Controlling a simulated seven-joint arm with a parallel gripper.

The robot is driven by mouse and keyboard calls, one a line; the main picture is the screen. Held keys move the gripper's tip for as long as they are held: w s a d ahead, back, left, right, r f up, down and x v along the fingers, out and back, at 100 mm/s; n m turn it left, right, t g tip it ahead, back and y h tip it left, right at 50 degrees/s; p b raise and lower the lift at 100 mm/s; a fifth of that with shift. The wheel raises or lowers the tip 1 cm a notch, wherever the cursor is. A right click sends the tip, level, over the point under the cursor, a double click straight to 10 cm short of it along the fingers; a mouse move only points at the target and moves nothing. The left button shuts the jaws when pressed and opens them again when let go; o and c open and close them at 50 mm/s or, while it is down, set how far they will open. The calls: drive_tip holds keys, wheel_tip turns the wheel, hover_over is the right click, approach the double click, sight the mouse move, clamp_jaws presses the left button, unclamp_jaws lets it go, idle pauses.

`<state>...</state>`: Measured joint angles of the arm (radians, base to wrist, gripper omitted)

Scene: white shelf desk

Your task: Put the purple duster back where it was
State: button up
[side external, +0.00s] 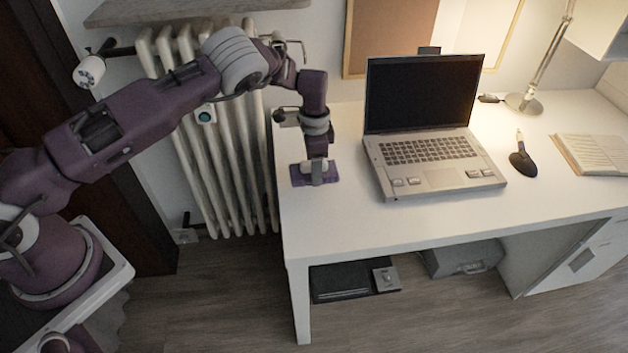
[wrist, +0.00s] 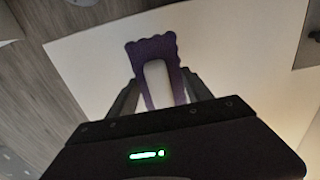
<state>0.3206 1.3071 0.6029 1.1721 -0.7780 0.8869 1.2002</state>
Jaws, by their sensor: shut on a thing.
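The purple duster (side external: 301,176) is at the left end of the white desk (side external: 350,225), left of the laptop. It is flat and purple with a pale handle on top. My gripper (side external: 317,168) points down over it. In the wrist view the duster (wrist: 150,48) shows between the fingers of my gripper (wrist: 155,88), which are shut on its pale handle (wrist: 156,82). The duster's head is at or just above the desk top; I cannot tell if it touches.
An open laptop (side external: 425,150) stands just right of the duster. Farther right are a dark brush-like object (side external: 523,162), an open book (side external: 595,153) and a lamp (side external: 530,95). A radiator (side external: 225,170) is behind the desk's left side. The desk's front strip is clear.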

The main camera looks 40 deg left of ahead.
wheel_tip(320, 180, down, 4)
drive_tip(key=shift+f, duration=0.25)
drive_tip(key=o, duration=1.2)
